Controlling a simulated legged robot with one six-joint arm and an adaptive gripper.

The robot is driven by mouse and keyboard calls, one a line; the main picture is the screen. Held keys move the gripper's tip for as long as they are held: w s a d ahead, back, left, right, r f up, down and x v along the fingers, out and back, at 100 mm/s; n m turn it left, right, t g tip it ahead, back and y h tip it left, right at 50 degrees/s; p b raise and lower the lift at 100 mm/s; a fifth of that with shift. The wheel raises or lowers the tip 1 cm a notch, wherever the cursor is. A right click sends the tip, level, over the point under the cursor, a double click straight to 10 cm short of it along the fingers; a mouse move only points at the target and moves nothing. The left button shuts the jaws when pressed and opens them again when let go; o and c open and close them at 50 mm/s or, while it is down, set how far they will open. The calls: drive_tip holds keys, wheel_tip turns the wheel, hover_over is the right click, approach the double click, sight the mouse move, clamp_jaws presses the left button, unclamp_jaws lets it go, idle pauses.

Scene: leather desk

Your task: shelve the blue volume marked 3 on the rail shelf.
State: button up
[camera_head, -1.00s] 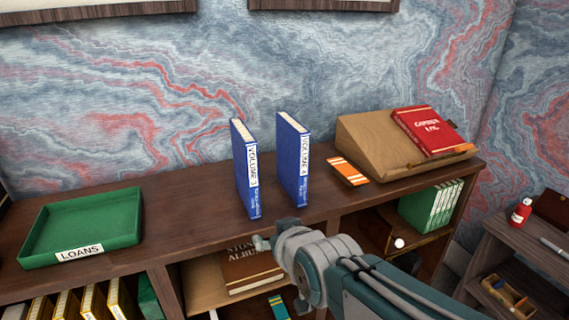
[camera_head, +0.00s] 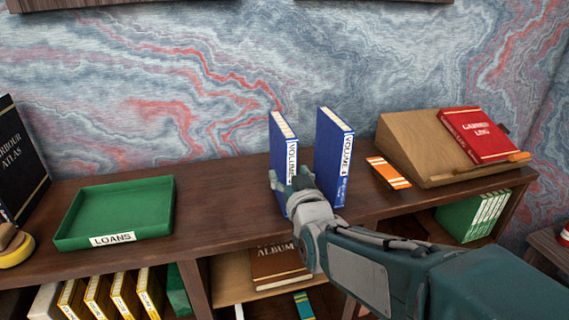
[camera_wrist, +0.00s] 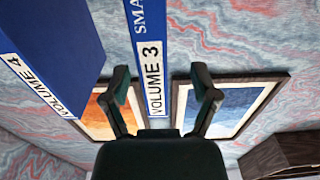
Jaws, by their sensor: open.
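The blue volume 3 (camera_head: 283,128) stands upright on the dark wooden desk top, left of the blue volume 4 (camera_head: 333,150). In the wrist view the spine of volume 3 (camera_wrist: 155,80), labelled VOLUME 3, runs between the fingers, and volume 4 (camera_wrist: 45,50) is to its left. My gripper (camera_head: 290,185) is open at the lower spine of volume 3. In the wrist view my gripper (camera_wrist: 160,82) shows a gap between each finger and the spine. The lower spine is partly hidden in the head view. I cannot tell which part is the rail shelf.
A green LOANS tray (camera_head: 118,208) sits left on the desk top, with bare wood between it and volume 3. An orange-striped card (camera_head: 389,172) and a wooden slope (camera_head: 420,150) bearing a red book (camera_head: 478,135) are right. Yellow books (camera_head: 98,295) and green books (camera_head: 473,215) fill compartments below.

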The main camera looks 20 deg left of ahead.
drive_tip(key=x, duration=0.5)
drive_tip(key=shift+w+d+f, duration=0.1)
drive_tip(key=shift+w+f, duration=0.2)
drive_tip(key=shift+w, duration=0.15)
drive_tip(key=shift+r, duration=0.1)
clamp_jaws()
